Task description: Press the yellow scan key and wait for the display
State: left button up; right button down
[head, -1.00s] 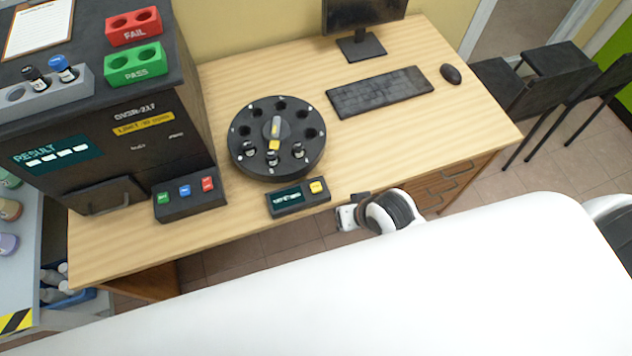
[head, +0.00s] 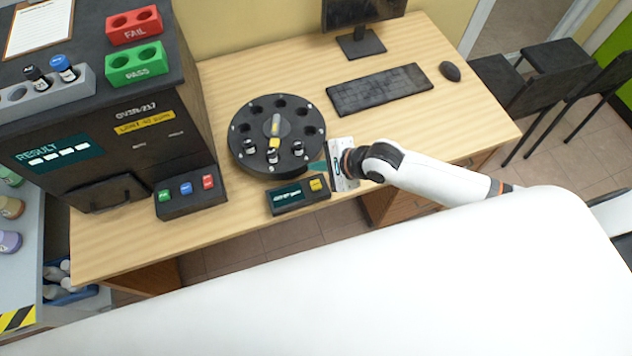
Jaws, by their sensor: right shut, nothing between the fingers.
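The yellow scan key (head: 316,185) is on the right end of a small black scanner box at the front edge of the desk. Its dark teal display (head: 287,196) is left of the key and shows small, unreadable light text. My right gripper (head: 322,167) is shut and empty, a little above and behind the key, apart from it in the picture. My left gripper is not in view.
The black analyzer (head: 150,160) stands at the left with a RESULT screen and a three-button panel (head: 190,194). Red FAIL (head: 133,26) and green PASS (head: 136,64) racks sit on top. A keyboard (head: 379,90), mouse and monitor are at the back.

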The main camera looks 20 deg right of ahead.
jog(key=shift+w+d+m, duration=0.4)
jog(key=shift+m, duration=0.3)
jog(key=shift+f, duration=0.1)
jog(key=b, duration=0.9)
send_over(320, 187)
notch_tip(320, 187, down, 7)
jog(key=shift+w+d+r, duration=0.1)
jog(key=shift+f, duration=1)
dwell(0.5)
